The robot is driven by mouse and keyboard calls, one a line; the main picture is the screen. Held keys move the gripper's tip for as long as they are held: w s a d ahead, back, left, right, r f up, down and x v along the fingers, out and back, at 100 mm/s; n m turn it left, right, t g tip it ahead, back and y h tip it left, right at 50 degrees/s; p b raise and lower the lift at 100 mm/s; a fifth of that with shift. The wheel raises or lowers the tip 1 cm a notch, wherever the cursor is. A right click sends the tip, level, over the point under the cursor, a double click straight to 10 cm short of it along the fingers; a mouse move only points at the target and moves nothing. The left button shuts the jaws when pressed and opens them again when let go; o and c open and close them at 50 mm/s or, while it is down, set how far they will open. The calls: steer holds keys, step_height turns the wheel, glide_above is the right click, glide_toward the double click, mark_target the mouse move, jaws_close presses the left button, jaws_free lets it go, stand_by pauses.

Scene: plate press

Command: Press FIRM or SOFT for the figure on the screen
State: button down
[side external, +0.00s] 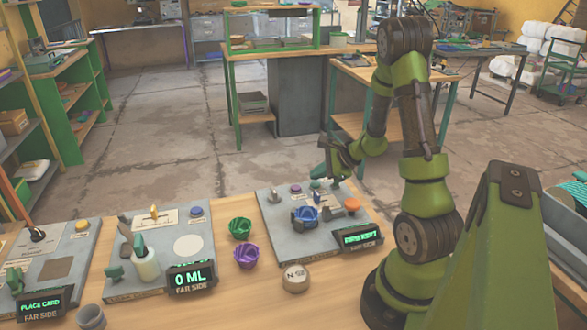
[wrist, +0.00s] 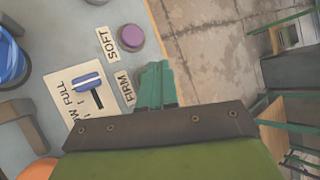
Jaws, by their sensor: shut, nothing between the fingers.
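The press panel (side external: 276,228) is a grey board at the right of the workbench. Its small dark screen (side external: 362,237) shows green lettering too small to read. A purple button (wrist: 131,38) sits beside the SOFT label (wrist: 105,43). The FIRM label (wrist: 124,88) lies just left of my gripper's teal fingers (wrist: 156,84), which hide whatever button is beside it. My gripper (side external: 321,172) is shut and empty over the far edge of the panel. I cannot tell whether the fingertips touch anything. A blue ribbed piece (side external: 305,216) sits on the panel.
A blue-topped lever (wrist: 88,82) on a plate marked FULL and an orange knob (side external: 351,204) stand close by. Other panels stand farther left.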

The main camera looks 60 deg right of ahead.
mark_target(318, 186)
steer(key=shift+r, duration=0.1)
steer(key=shift+r, duration=2.5)
steer(key=shift+s+a+f, duration=0.15)
steer(key=shift+a, duration=0.1)
steer(key=s+a+r+n, duration=0.2)
steer(key=a+r+n, duration=0.3)
steer(key=a+n, duration=0.3)
steer(key=s+a+r+n+g+y, duration=0.1)
steer(key=s+a+r+n, duration=0.2)
steer(key=a, duration=0.9)
steer(key=s+a+r+n+g+y, duration=0.1)
steer(key=s+a+r+n, duration=0.1)
steer(key=a+r+n, duration=0.4)
steer(key=a+n, duration=0.4)
steer(key=n, duration=0.2)
steer(key=shift+s+r+n, duration=0.25)
steer(key=shift+r+n, duration=0.05)
steer(key=shift+r, duration=0.1)
